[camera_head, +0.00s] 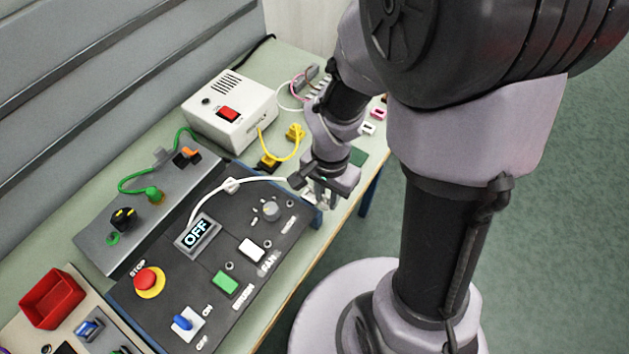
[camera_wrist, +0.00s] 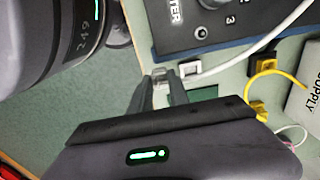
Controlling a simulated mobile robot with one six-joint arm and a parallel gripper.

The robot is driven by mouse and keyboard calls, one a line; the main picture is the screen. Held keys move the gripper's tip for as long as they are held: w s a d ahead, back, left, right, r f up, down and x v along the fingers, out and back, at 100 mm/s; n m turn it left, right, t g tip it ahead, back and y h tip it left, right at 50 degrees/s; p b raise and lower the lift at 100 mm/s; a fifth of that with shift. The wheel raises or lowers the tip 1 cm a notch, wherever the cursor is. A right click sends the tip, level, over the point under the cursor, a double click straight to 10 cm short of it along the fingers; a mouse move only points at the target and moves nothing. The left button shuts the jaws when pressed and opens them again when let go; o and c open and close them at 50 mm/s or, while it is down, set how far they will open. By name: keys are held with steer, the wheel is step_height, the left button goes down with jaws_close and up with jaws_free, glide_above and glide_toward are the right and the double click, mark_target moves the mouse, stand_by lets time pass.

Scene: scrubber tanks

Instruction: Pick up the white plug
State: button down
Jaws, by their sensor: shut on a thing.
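My gripper (camera_head: 322,194) is beyond the upper right corner of the dark control panel (camera_head: 215,290), low over the table's front edge. In the wrist view its two fingers (camera_wrist: 161,82) are closed around the small pale white plug (camera_wrist: 160,74), which sits at their tips. A white cable (camera_wrist: 235,60) runs from the plug toward the panel. In the head view the cable (camera_head: 255,180) arcs over the panel from beside the OFF display to my gripper. The fingers mostly hide the plug there. I cannot tell whether the plug touches the table.
A small white square piece (camera_wrist: 189,69) lies close beside the fingers. A white power supply box (camera_head: 230,110) with a yellow cable (camera_head: 297,148) stands behind. A grey box (camera_head: 145,205) with a green cable and a red bin (camera_head: 52,298) are at left. Open floor lies right.

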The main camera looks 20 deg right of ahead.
steer(key=s+d+r+b, duration=0.2)
steer(key=s+d+b, duration=0.1)
steer(key=s+b, duration=0.6)
step_height(320, 180, up, 9)
steer(key=p, duration=0.8)
steer(key=shift+s+a+f, duration=0.15)
steer(key=shift+s+a, duration=0.05)
steer(key=w+a, duration=2)
steer(key=a, duration=0.2)
steer(key=shift+w+f+p, duration=0.2)
steer(key=shift+f+p, duration=0.2)
steer(key=shift+f, duration=0.05)
steer(key=shift+a, duration=0.1)
